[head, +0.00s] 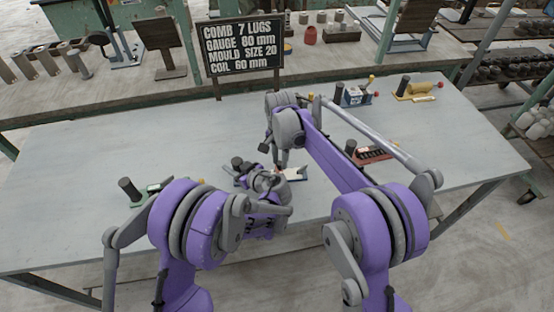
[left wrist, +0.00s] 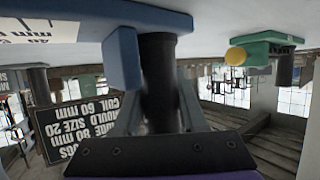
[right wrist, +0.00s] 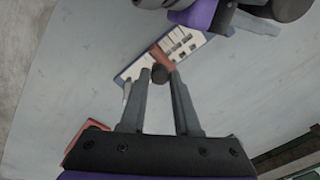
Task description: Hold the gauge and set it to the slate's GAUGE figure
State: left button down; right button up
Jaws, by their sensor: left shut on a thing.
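The gauge (head: 294,174) has a blue body with a white scale. It lies near the middle of the bench and shows in the right wrist view (right wrist: 184,44). A red-brown slider with a dark knob (right wrist: 160,74) crosses its scale; I cannot read its setting. My left gripper (left wrist: 158,110) is shut on the gauge's dark upright handle (left wrist: 158,75). My right gripper (right wrist: 155,83) is open, its fingertips on either side of the knob; contact cannot be told. The slate (head: 239,46) appears to read GAUGE 80 mm.
A green tool (head: 150,191) lies at left, a red one (head: 372,155) at right. A blue tool (head: 354,95) and a yellow tool (head: 417,91) stand at the back right. The grey bench (head: 90,150) is clear at left. My arms cross close together over its front.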

aim_at(280, 163)
jog(key=o, duration=0.4)
jog(key=shift+c, duration=0.2)
notch_tip(280, 163, up, 12)
dwell(0.5)
pick_arm(q)
jog(key=shift+c, duration=1.9)
grip_release()
jog(key=shift+d, duration=0.1)
